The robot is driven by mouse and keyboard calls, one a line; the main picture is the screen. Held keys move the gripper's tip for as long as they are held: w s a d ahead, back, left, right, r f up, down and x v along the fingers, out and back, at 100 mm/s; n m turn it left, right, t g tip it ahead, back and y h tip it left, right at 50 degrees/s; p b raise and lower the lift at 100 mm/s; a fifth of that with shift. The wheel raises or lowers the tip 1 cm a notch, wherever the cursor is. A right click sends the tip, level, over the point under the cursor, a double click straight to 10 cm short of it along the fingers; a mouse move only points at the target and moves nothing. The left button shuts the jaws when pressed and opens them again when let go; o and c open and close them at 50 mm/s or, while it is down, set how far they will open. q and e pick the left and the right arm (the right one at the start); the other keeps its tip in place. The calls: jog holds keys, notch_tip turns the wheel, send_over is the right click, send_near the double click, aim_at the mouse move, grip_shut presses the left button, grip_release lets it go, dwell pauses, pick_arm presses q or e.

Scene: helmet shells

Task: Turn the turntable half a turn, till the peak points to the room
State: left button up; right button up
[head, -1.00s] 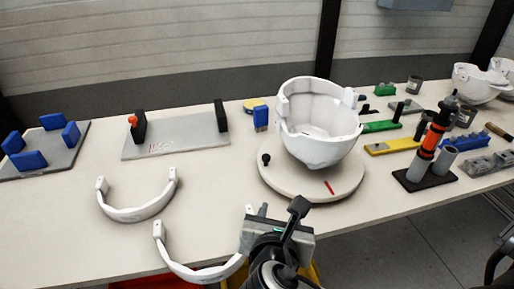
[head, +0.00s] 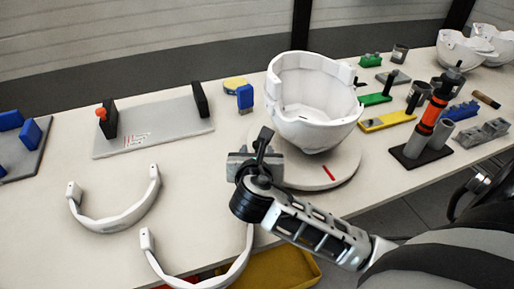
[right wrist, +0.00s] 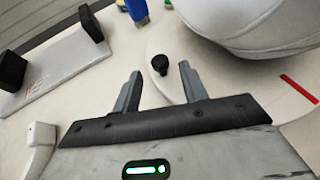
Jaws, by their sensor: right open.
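The white turntable (head: 345,168) is a round disc on the bench, with a red mark (head: 328,173) on its front edge. A white helmet shell (head: 312,125) rests on it, open side up; I cannot tell clearly which way its peak points. The turntable's black knob (right wrist: 159,65) stands near the rim in the right wrist view; my arm hides it in the head view. My right gripper (right wrist: 160,72) is open, its fingertips on either side of the knob and just short of it, with no visible contact. My left gripper is not in view.
Two white curved bands (head: 120,215) lie to the left and front. A grey plate with black posts (head: 155,128) and a blue block (head: 245,98) are behind. An orange-and-black tool in a stand (head: 432,115) is at the right. A yellow bin (head: 280,270) is below the front edge.

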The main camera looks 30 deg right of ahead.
aim_at(257, 146)
jog(key=shift+x, duration=1.65)
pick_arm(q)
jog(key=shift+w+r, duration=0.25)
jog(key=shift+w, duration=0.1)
pick_arm(e)
grip_shut()
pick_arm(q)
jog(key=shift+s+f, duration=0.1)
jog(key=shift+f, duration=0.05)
